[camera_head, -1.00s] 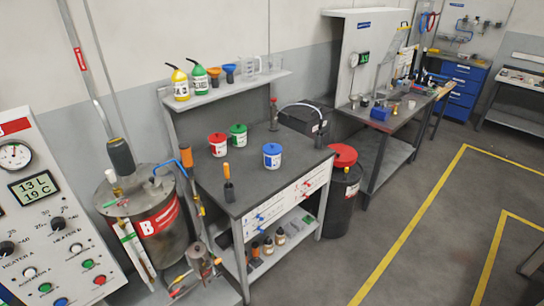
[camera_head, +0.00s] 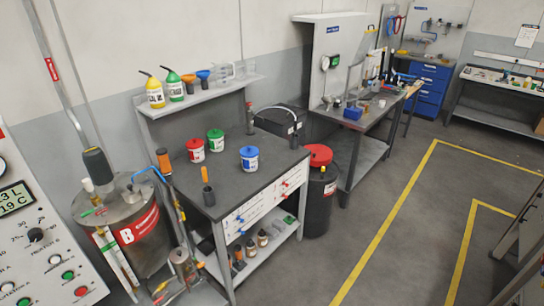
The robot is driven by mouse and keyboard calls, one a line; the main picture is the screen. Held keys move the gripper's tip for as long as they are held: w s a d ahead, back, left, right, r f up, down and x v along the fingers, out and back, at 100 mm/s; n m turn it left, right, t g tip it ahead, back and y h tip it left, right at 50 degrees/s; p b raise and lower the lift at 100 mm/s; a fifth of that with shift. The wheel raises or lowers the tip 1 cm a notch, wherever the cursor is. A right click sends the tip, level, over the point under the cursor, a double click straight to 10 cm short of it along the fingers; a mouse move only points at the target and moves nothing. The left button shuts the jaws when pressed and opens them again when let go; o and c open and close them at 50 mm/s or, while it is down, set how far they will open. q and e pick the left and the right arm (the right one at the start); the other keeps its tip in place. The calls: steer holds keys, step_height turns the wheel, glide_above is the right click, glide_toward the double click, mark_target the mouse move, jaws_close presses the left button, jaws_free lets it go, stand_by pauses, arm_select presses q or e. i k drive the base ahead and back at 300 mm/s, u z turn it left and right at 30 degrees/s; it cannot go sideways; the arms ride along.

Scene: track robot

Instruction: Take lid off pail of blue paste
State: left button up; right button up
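The pail of blue paste (camera_head: 249,162) is a small white pail with a blue lid (camera_head: 249,152) on top. It stands upright on the dark bench top (camera_head: 225,186), to the right of a red-lidded pail (camera_head: 195,153) and a green-lidded pail (camera_head: 215,143). The blue lid sits on its pail. Neither of my grippers can be made out in the head view.
A tool with an orange handle (camera_head: 205,175) stands near the bench's front left. A steel tank (camera_head: 125,225) and control panel (camera_head: 38,240) are at the left. Open floor (camera_head: 365,215) lies to the right.

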mark_target(249, 151)
steer(key=z, duration=0.15)
steer(key=k, duration=0.3)
steer(key=z, duration=0.95)
steer(key=i, duration=1.55)
steer(key=u, duration=0.2)
